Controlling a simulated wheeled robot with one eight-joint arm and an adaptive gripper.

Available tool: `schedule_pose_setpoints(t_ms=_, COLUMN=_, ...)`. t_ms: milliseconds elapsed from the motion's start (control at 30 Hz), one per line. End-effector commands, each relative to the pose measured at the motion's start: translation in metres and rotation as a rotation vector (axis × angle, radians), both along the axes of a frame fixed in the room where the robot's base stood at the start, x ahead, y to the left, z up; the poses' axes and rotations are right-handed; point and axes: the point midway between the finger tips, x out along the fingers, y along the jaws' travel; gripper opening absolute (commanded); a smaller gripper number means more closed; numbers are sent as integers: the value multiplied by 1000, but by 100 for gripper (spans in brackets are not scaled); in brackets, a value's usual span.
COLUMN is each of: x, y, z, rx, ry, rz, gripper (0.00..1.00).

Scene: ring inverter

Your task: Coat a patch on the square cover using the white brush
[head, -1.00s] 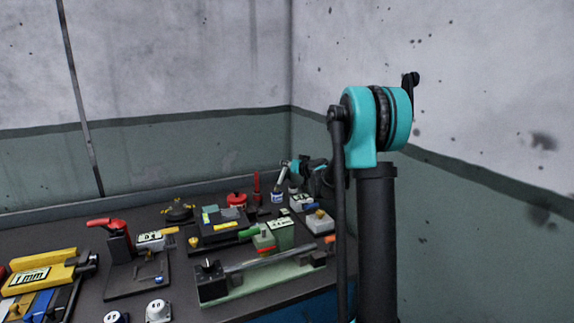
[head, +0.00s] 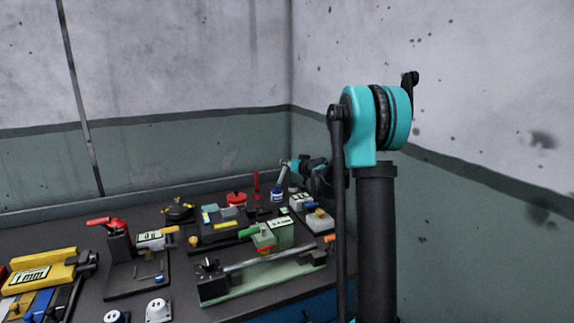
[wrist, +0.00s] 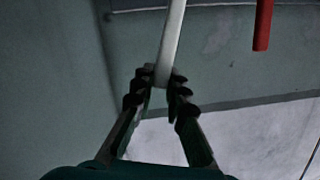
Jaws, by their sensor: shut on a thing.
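My gripper (head: 287,163) is at the back right of the bench in the head view. It is shut on the white brush (head: 283,175), which slants down toward a small white-and-blue jar (head: 277,196). Whether the brush tip is in the jar or just above it, I cannot tell. In the wrist view the fingers (wrist: 160,78) close on the end of the pale brush handle (wrist: 172,38); its bristles are out of frame. A dark fixture with square blue and yellow pieces (head: 220,214) stands left of the jar; I cannot tell whether it holds the square cover.
A red upright rod (head: 256,183) stands close left of the jar and also shows in the wrist view (wrist: 263,25). A red round item (head: 236,198) is beside it. Fixtures, a green block (head: 280,234) and a long rail (head: 262,274) crowd the front. Walls close the back and right.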

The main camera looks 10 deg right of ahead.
Motion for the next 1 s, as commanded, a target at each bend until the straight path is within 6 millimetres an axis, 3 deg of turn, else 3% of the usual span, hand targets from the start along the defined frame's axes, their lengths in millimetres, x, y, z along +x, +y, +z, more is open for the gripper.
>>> schedule_pose_setpoints(t_ms=167, x=0, y=1, z=4, rx=-1, ry=1, rz=3, gripper=0)
schedule_pose_setpoints(t_ms=1000, x=0, y=0, z=65, rx=0, ry=1, rz=1, gripper=0)
